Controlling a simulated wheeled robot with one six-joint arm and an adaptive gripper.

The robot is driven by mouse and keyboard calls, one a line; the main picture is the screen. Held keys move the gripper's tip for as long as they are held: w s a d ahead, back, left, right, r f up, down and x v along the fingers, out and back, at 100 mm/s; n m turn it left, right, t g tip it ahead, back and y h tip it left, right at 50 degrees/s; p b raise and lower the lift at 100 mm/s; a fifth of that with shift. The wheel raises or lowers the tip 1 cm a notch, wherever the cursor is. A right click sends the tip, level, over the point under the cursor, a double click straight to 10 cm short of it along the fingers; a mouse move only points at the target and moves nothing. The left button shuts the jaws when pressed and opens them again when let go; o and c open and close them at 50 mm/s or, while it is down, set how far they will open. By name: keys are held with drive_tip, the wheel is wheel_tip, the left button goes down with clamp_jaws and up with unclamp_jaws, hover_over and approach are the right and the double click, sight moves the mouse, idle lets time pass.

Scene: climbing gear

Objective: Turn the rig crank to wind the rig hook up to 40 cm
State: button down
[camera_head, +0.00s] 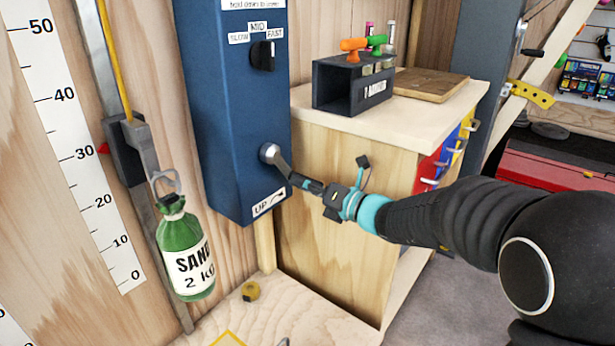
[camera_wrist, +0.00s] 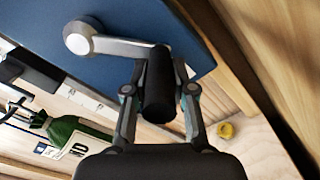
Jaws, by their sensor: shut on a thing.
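The rig crank's metal arm (camera_head: 281,166) sticks out from the side of the blue rig box (camera_head: 222,120), above an "UP" label. It also shows in the wrist view (camera_wrist: 118,48), pointing right from its round hub. My gripper (camera_head: 320,189) is shut on the crank's black handle (camera_wrist: 157,88), with one finger on each side. The rig hook (camera_head: 166,181) carries a green sand bag (camera_head: 187,258) marked "2 KG". A red pointer (camera_head: 103,149) on the hook's carriage (camera_head: 126,150) sits near the 30 mark of the white scale (camera_head: 75,130).
A speed knob (camera_head: 262,56) with SLOW, MID and FAST labels is on the box. A wooden cabinet (camera_head: 330,215) with a dark holder (camera_head: 352,84) on top stands behind my gripper. A small yellow object (camera_head: 250,291) lies on the wooden base below.

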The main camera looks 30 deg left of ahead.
drive_tip(key=shift+s+f+m, duration=0.35)
drive_tip(key=shift+m, duration=0.55)
drive_tip(key=shift+r, duration=0.1)
idle(0.6)
drive_tip(key=c, duration=1)
unclamp_jaws()
drive_tip(key=shift+a, duration=0.1)
drive_tip(key=shift+o, duration=0.2)
drive_tip(key=shift+d, duration=0.3)
drive_tip(key=d, duration=1.1)
drive_tip(key=shift+s+d, duration=0.2)
drive_tip(key=shift+s, duration=0.25)
